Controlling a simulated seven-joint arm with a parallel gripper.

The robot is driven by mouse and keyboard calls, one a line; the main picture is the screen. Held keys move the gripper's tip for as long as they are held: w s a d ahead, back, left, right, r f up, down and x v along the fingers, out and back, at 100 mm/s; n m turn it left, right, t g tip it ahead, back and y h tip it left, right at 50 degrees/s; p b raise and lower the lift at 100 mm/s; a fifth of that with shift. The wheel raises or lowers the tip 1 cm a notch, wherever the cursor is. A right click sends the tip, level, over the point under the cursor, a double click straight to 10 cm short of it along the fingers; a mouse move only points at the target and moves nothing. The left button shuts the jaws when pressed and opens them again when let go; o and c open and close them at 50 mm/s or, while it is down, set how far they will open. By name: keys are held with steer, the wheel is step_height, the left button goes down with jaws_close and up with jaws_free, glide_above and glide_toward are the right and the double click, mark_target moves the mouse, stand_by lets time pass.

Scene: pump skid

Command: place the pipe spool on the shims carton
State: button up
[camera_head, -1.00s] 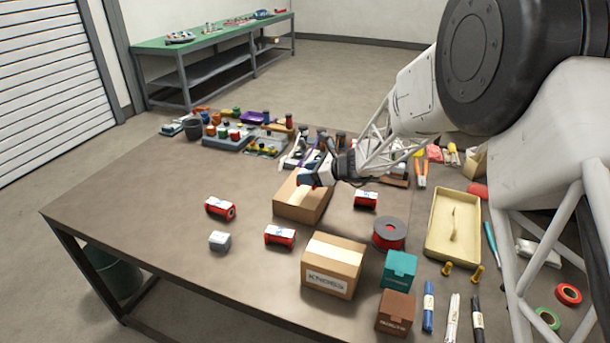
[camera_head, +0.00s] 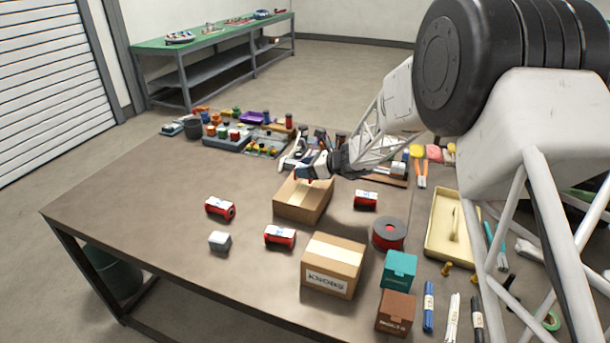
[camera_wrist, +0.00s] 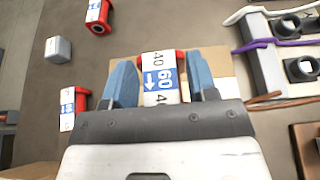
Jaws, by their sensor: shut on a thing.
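My gripper (camera_head: 310,173) is over the back part of a plain brown carton with a pale tape strip (camera_head: 300,203). In the wrist view, the blue fingers of my gripper (camera_wrist: 162,82) are shut on a pipe spool (camera_wrist: 160,70). This spool has red ends and a white-and-blue label with numbers. The carton also shows beneath it in the wrist view (camera_wrist: 222,62). I see no lettering on this carton, so I cannot confirm it is the shims carton. I cannot tell whether the spool touches its top.
Similar red spools lie on the table at left (camera_head: 220,207), front (camera_head: 280,237) and right (camera_head: 366,199) of the carton. A KNOBS carton (camera_head: 333,266), grey block (camera_head: 220,240), dark-red reel (camera_head: 389,233) and yellow tray (camera_head: 440,252) are nearby. The table's left is clear.

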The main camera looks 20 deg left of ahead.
steer(key=shift+f, duration=1.4)
steer(key=o, duration=1)
steer(key=shift+f, duration=0.15)
steer(key=shift+o, duration=0.2)
steer(key=shift+r, duration=0.2)
steer(key=v, duration=1.2)
steer(key=shift+f, duration=0.1)
steer(key=shift+d, duration=0.15)
